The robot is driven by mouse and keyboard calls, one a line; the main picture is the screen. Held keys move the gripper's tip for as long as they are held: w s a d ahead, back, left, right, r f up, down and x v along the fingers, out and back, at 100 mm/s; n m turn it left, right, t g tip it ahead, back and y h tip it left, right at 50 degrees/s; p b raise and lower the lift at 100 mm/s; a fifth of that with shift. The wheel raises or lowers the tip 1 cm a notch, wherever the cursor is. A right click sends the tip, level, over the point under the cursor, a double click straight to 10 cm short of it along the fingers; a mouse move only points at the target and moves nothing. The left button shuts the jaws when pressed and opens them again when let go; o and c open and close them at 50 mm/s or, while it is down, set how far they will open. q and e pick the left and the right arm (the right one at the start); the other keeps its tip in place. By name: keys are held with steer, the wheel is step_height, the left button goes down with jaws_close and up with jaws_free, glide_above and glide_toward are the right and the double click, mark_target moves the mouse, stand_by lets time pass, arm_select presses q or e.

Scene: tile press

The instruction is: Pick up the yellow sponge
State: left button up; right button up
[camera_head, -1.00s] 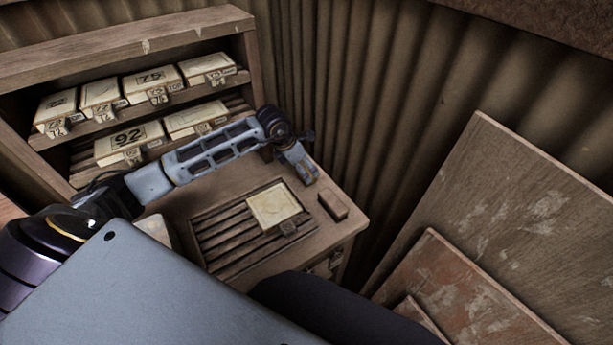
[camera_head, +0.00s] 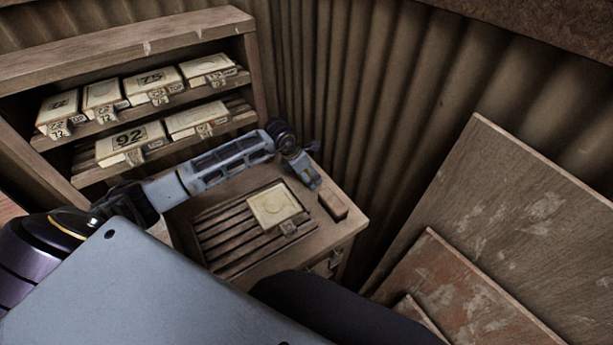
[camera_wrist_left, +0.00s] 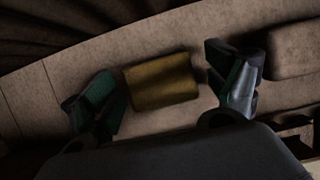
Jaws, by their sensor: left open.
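The yellow sponge (camera_wrist_left: 162,82) lies on the wooden bench top in the left wrist view, dim and in shadow. My left gripper (camera_wrist_left: 166,78) is open, with one finger on each side of the sponge. The left finger looks close to its edge, and a small gap shows at the right finger. In the head view my left gripper (camera_head: 311,179) is low over the back of the bench, and I cannot make out the sponge there. My right gripper is not in view.
A slatted rack (camera_head: 220,240) bears a cream tile box (camera_head: 275,205). Shelves with several boxes stand at left. A corrugated wall (camera_head: 400,110) rises close behind the bench, and boards (camera_head: 520,210) lean at right.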

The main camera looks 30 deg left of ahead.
mark_target(307, 172)
arm_select(q)
steer(key=c, duration=0.9)
steer(key=shift+r, duration=0.1)
steer(key=shift+r+b, duration=0.35)
steer(key=shift+r, duration=4.55)
steer(key=shift+o, duration=1.3)
steer(key=c, duration=0.3)
